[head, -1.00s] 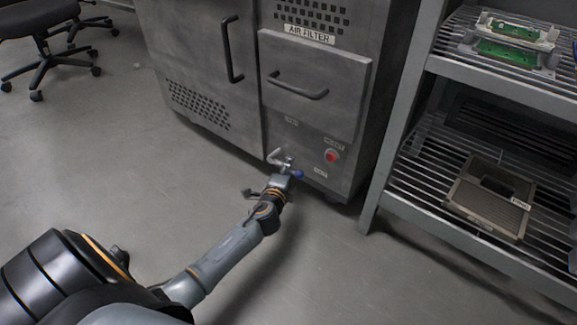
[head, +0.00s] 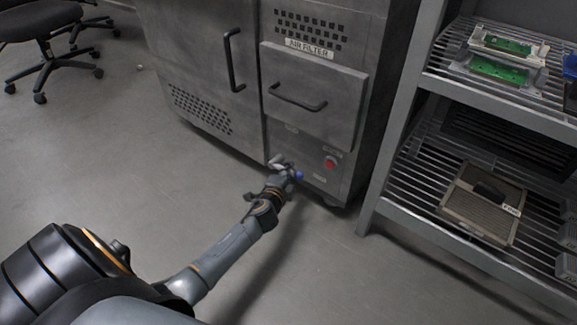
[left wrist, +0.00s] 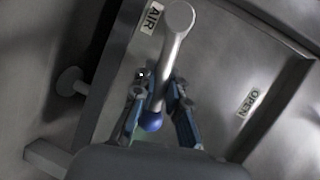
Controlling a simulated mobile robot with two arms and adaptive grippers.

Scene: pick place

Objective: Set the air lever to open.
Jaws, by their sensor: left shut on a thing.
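The air lever is a grey metal bar with a blue ball at its end, low on the front of the grey machine. In the left wrist view the lever (left wrist: 172,50) runs down between the fingers of my left gripper (left wrist: 160,100), which is shut on it near the blue ball. An "AIR" label (left wrist: 151,17) is above left of the lever and an "OPEN" label (left wrist: 248,102) is to its right. In the head view my left gripper (head: 287,173) reaches the lever, largely hiding it; the blue ball (head: 298,175) shows beside the gripper. My right gripper is not in view.
The "AIR FILTER" drawer (head: 316,105) with a black handle is above the lever. A red button (head: 330,163) is to the lever's right. A metal shelf (head: 397,130) holding parts stands at the right. The floor (head: 130,170) in front is clear.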

